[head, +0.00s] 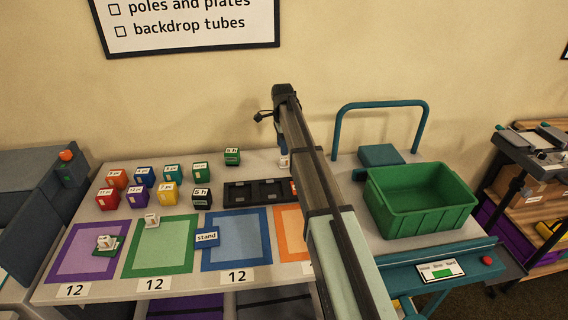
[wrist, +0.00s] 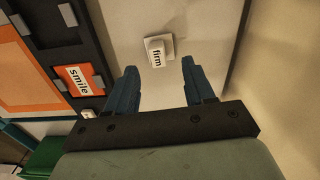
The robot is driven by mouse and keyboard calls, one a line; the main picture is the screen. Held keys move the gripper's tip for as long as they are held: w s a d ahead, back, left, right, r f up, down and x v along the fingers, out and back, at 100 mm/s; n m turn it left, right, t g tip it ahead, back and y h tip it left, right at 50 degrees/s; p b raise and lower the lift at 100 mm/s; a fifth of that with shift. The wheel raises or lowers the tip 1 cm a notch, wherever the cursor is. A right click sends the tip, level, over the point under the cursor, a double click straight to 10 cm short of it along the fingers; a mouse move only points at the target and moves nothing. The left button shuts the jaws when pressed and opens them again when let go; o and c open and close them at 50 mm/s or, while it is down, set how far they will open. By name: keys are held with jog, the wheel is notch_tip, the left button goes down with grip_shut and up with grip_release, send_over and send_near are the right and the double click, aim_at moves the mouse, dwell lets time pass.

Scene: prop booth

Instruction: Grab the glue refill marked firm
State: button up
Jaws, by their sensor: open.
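The glue refill marked "firm" (wrist: 156,56) is a small white block on a pale square base, lying on the light table top in the wrist view. My gripper (wrist: 159,76) is open, with its two blue fingers pointing toward the refill. The refill is just beyond the fingertips, roughly between their lines, and nothing is held. In the head view a small white piece (head: 284,161) shows beside my arm, partly hidden; its label is not readable there. Two other small white labelled pieces stand on the purple mat (head: 75,272) and the green mat (head: 135,264).
A black tray (wrist: 68,57) holds an orange "smile" card (wrist: 80,79) close to the left finger. Several coloured labelled cubes stand at the table's left. A blue "stand" card (head: 207,238) lies by the blue mat (head: 222,265). A green bin (head: 424,212) stands right of my arm.

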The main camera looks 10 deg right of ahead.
aim_at(284, 158)
jog(key=shift+s+d+f, duration=0.1)
jog(key=shift+d+f, duration=0.05)
jog(key=shift+f, duration=1.35)
jog(key=shift+s+d+f, duration=0.1)
jog(key=shift+f, duration=1.4)
jog(key=shift+c, duration=0.4)
grip_shut()
